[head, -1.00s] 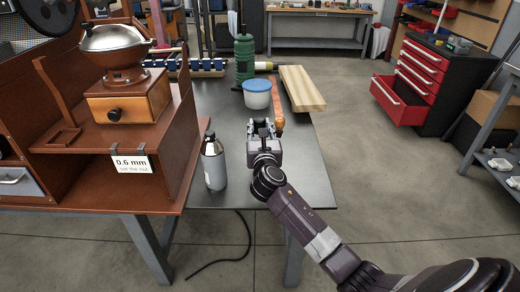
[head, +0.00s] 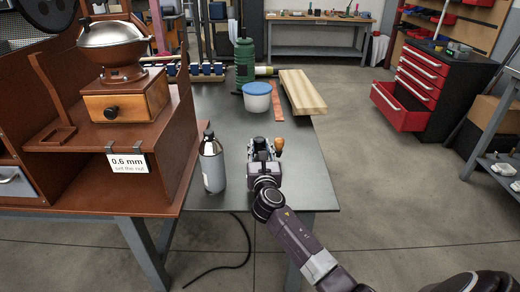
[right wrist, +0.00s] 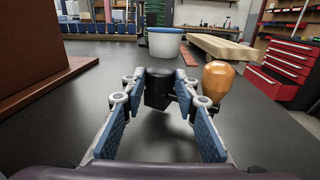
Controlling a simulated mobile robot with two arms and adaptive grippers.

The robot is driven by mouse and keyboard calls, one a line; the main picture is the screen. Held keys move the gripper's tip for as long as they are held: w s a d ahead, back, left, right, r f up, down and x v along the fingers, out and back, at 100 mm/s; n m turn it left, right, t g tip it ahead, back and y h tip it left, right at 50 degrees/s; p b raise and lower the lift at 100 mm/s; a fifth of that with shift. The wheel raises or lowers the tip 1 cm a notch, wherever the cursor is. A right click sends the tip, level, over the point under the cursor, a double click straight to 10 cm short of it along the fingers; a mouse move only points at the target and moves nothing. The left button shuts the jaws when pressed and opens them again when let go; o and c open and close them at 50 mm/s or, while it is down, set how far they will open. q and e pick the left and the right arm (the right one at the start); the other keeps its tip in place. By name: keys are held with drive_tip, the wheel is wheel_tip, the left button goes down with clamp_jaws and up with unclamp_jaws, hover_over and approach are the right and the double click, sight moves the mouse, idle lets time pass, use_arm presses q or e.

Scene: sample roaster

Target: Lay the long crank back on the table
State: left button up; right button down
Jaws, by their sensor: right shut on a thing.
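My right gripper (head: 264,146) is over the dark table (head: 236,120), near its front right part. It is shut on the long crank, whose orange-brown wooden knob (head: 279,145) shows just right of the fingers. In the right wrist view the crank's black end (right wrist: 160,88) sits between the fingertips, and the knob (right wrist: 215,79) stands upright outside the right finger. Most of the crank's arm is hidden by the fingers. I cannot tell whether the crank touches the table. My left gripper is not in view.
A grey bottle (head: 212,163) stands left of my right gripper. Behind are a white tub with a blue lid (head: 257,98), a green cylinder (head: 244,60), a reddish strip (head: 277,103) and a wooden board (head: 302,92). A wooden grinder (head: 125,95) is at left.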

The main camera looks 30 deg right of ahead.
idle(0.3)
drive_tip(key=shift+f+b, duration=0.3)
drive_tip(key=shift+f, duration=0.2)
drive_tip(key=shift+s, duration=0.1)
